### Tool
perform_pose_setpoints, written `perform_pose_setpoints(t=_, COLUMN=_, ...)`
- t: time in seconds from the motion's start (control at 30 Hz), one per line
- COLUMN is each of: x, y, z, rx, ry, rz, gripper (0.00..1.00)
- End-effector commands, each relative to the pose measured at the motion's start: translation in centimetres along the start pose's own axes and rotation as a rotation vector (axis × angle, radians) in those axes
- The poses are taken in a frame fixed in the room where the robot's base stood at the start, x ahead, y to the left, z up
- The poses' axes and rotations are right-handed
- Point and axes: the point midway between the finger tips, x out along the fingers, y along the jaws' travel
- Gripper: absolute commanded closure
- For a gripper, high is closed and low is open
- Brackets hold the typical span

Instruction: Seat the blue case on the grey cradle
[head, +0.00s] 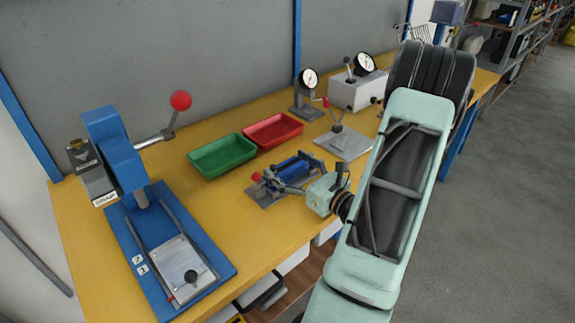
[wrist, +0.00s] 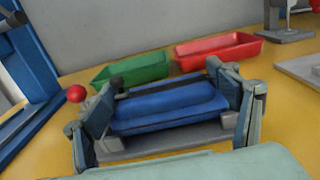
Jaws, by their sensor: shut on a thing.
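The blue case (head: 290,166) is between the fingers of my gripper (wrist: 165,95). The case also shows in the wrist view (wrist: 168,105), lying roughly level across the picture. My gripper is shut on it, one finger at each end. The grey cradle (head: 264,196) is on the table under the case, and its front shows below the case in the wrist view (wrist: 165,140). I cannot tell whether the case touches the cradle all along. The case's underside is hidden.
A red-knobbed lever (head: 256,177) is at the cradle's left. A green tray (head: 222,158) and a red tray (head: 272,132) lie behind. A blue press (head: 125,150) stands left. A grey plate fixture (head: 343,144) and dial gauge (head: 307,85) are behind right.

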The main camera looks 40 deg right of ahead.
Motion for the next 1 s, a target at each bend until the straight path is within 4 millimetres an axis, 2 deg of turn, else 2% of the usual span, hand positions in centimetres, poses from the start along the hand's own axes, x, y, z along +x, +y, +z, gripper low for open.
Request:
perform_pose_setpoints(t=0.03, x=0.0, y=0.0, z=0.0, rx=0.0, ry=-0.001, rz=0.0, gripper=0.17)
perform_pose_setpoints(t=0.2, x=0.0, y=0.0, z=0.0, rx=0.0, ry=0.0, rz=0.0, gripper=0.0)
perform_pose_setpoints(t=0.63, x=-0.5, y=0.0, z=-0.1, rx=0.001, ry=0.001, rz=-0.001, gripper=0.0)
perform_pose_setpoints(t=0.77, x=-2.4, y=-0.1, z=0.0, rx=0.0, ry=0.002, rz=-0.004, gripper=0.0)
perform_pose_setpoints(t=1.0, x=-7.5, y=-0.1, z=0.0, rx=0.0, ry=0.001, rz=-0.004, gripper=0.0)
